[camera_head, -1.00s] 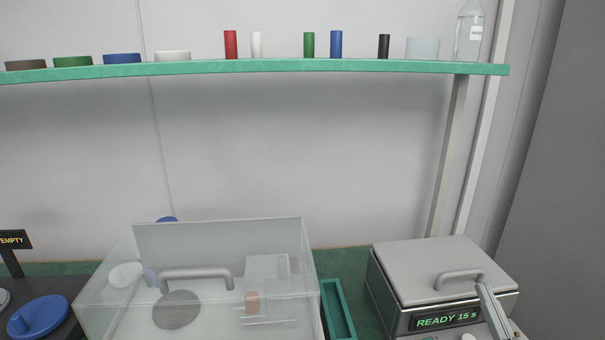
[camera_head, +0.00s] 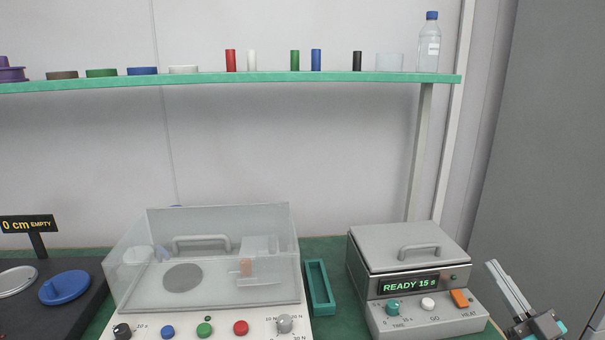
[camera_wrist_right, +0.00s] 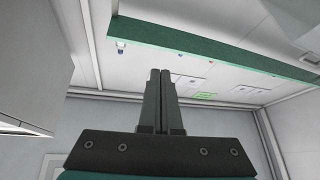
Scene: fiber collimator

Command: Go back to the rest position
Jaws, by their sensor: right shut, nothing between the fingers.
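My right gripper (camera_head: 507,283) is at the lower right of the head view, to the right of the grey heater box. It points up and to the left, with nothing held and clear of the box. In the right wrist view the two dark fingers (camera_wrist_right: 160,75) lie together with nothing between them, in front of the shelf's underside. My left gripper shows in neither view.
The grey box (camera_head: 410,285) has a closed lid with a handle and reads READY 15 s. A clear-covered machine (camera_head: 215,260) stands left, with a green tray (camera_head: 320,287) between. A green shelf (camera_head: 250,79) above carries caps, coloured cylinders and a bottle (camera_head: 429,45).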

